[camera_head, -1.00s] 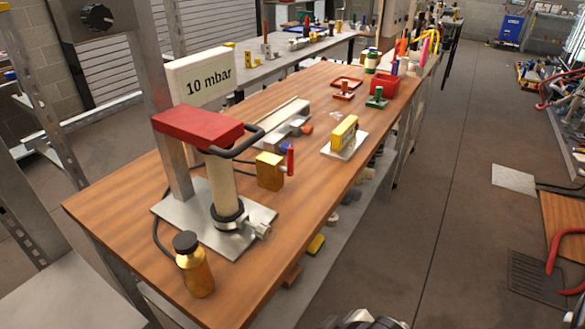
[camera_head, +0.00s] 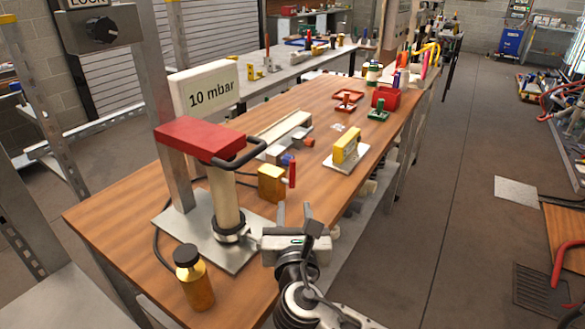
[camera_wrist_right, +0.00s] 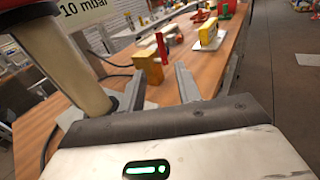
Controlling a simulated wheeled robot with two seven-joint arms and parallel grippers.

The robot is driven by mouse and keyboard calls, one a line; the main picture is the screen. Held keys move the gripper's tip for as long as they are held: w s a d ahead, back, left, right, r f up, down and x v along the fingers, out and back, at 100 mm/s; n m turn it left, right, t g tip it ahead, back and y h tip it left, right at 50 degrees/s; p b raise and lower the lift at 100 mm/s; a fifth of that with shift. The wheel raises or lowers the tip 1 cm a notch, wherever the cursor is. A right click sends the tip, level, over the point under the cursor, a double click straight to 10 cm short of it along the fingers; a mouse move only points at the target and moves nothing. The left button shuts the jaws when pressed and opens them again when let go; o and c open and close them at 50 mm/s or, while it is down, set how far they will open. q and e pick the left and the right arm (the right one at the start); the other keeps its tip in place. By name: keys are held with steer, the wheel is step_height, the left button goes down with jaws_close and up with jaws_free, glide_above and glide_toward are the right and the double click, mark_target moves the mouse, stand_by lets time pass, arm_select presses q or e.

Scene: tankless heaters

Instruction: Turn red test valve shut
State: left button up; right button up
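The red test valve is a brass block (camera_head: 271,185) with an upright red lever (camera_head: 292,174) on its right side, standing on the wooden bench. My right gripper (camera_head: 295,209) is open and empty, in front of the brass block and below the lever in the head view. In the right wrist view, the brass block (camera_wrist_right: 148,68) and red lever (camera_wrist_right: 162,48) show beyond and between the open fingers (camera_wrist_right: 158,80). The lever is apart from both fingers. My left gripper is not in view.
A pump with a red top (camera_head: 200,139) stands on a metal plate left of the valve, near a "10 mbar" sign (camera_head: 205,92). A yellow device (camera_head: 347,146) sits to the right. Bench wood between is clear.

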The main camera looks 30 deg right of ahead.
mark_target(292, 170)
steer(key=x, duration=1.5)
steer(key=shift+w+d+p, duration=0.2)
steer(key=shift+w+p, duration=0.05)
steer(key=shift+p, duration=0.1)
jaws_close()
